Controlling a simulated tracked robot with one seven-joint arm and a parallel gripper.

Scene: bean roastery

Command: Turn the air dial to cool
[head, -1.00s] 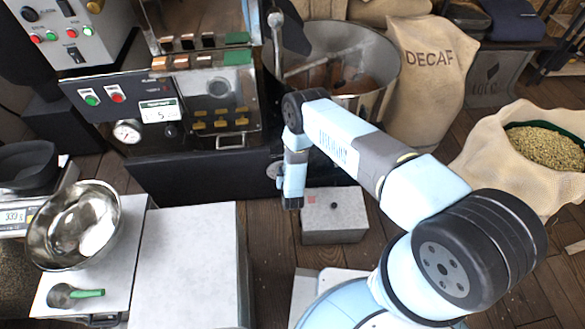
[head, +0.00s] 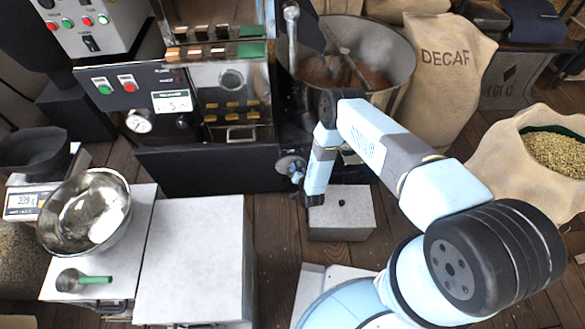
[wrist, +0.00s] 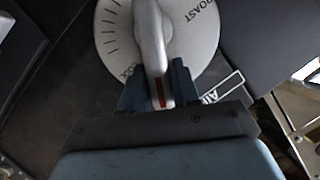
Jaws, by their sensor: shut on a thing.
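The air dial (wrist: 198,40) is a pale round plate with tick marks, the word ROAST at its upper right, and a grey lever handle (wrist: 150,35) across it. A red line shows near the handle's lower end. My gripper (wrist: 159,80) is shut on that handle, one dark finger on each side. Lettering by the left finger is partly hidden. A label beginning "Ai" sits right of the gripper. In the head view the dial (head: 288,163) is on the roaster's lower front, and my gripper (head: 299,176) is at it, small and partly hidden by my wrist.
The roaster panel (head: 148,92) stands behind, with a steel drum bin (head: 395,60) to its right. A low grey box (head: 350,222) lies below my gripper. A pale bench (head: 190,260), steel bowl (head: 65,215) and scale (head: 22,203) are at left.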

